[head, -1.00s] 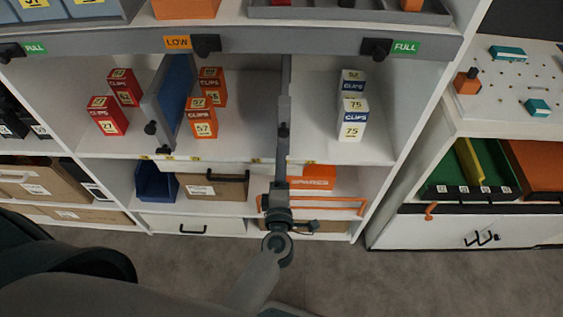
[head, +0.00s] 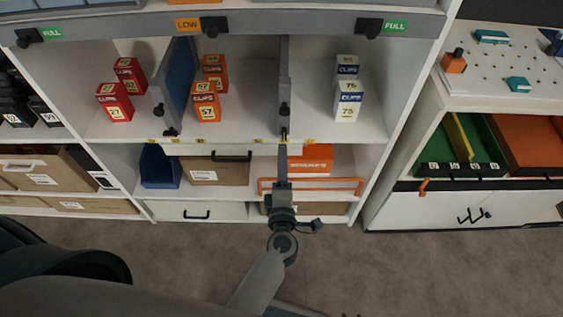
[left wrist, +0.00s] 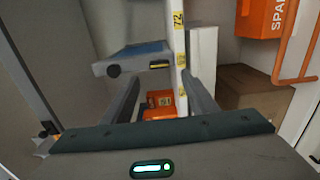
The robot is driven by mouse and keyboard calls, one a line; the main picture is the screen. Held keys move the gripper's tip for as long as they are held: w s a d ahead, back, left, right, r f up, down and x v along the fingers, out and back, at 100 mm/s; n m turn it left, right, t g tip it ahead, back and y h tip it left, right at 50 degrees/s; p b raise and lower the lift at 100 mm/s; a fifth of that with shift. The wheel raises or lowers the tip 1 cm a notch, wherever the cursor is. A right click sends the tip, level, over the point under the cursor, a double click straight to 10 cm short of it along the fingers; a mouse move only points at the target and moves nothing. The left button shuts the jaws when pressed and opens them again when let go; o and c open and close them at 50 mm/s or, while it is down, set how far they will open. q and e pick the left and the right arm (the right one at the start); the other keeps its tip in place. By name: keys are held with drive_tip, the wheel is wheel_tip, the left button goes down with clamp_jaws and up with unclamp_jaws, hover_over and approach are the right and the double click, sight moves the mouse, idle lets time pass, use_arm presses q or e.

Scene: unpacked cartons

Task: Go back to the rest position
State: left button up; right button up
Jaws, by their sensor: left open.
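My left gripper (head: 283,172) is in front of the shelf unit, before the lower part near the middle. It shows edge-on there, with the arm coming up from the bottom. In the left wrist view its two fingers (left wrist: 160,100) stand apart with nothing held between them. An orange box (left wrist: 160,98) shows beyond the gap, apart from the fingers. My right gripper is not in view.
The shelf (head: 240,128) holds red boxes (head: 115,102), orange boxes (head: 206,107) and blue-white boxes (head: 348,102), parted by a blue divider (head: 178,75). Below are a carton (head: 215,172) and an orange rail (head: 330,186). The floor (head: 400,270) in front is clear.

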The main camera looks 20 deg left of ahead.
use_arm(q)
drive_tip(key=s+d+f+m+g+h, duration=0.25)
drive_tip(key=s+f+m+h, duration=0.2)
drive_tip(key=f+m, duration=0.6)
drive_tip(key=s+d+f+m+g+h, duration=0.25)
drive_tip(key=s+f+m+h, duration=0.35)
drive_tip(key=f, duration=0.8)
drive_tip(key=s+a+f+m+g+y, duration=0.2)
drive_tip(key=s+a+f, duration=0.3)
drive_tip(key=s+f, duration=0.3)
drive_tip(key=s+a+f+m+g+y, duration=0.2)
drive_tip(key=s+a+f+m+g, duration=0.2)
drive_tip(key=s+f, duration=0.3)
drive_tip(key=shift+s+a+f+m+g, duration=0.45)
drive_tip(key=shift+f+m, duration=0.2)
drive_tip(key=shift+f, duration=0.3)
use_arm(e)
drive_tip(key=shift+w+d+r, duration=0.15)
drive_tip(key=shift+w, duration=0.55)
use_arm(q)
drive_tip(key=shift+w, duration=0.15)
